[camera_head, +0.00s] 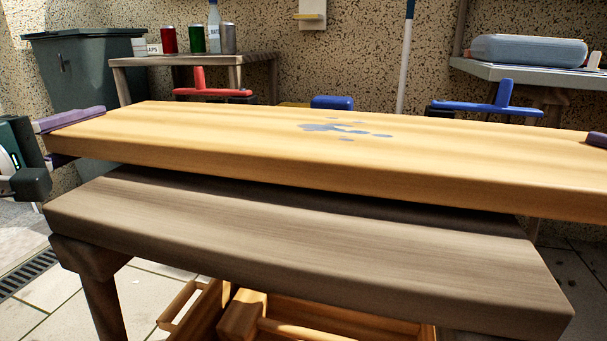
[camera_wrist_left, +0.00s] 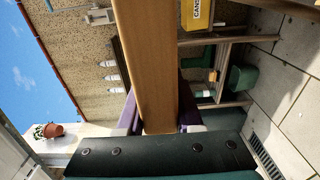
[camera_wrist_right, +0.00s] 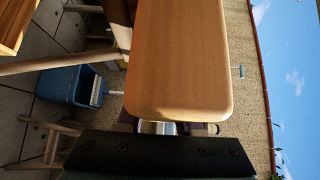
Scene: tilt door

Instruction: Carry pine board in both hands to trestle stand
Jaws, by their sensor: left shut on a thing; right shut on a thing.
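The pine board (camera_head: 240,135), with grey-blue stains on its top, spans the head view from left to right. It also shows in the left wrist view (camera_wrist_left: 145,60) and the right wrist view (camera_wrist_right: 180,60). My left gripper (camera_head: 58,138) is shut on its left end, purple fingers above and below. My right gripper (camera_head: 597,139) is shut on its right end, mostly cut off by the frame. A grey-brown wooden stand (camera_head: 270,240), apparently the trestle stand, is under the board. A dark shadow lies between them; I cannot tell if they touch.
A bench (camera_head: 190,59) with cans and a bottle stands behind. A green bin (camera_head: 85,65) is at the back left. A red clamp (camera_head: 200,85) and a blue clamp (camera_head: 490,106) show behind the board. A wooden crate (camera_head: 250,318) is below the stand.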

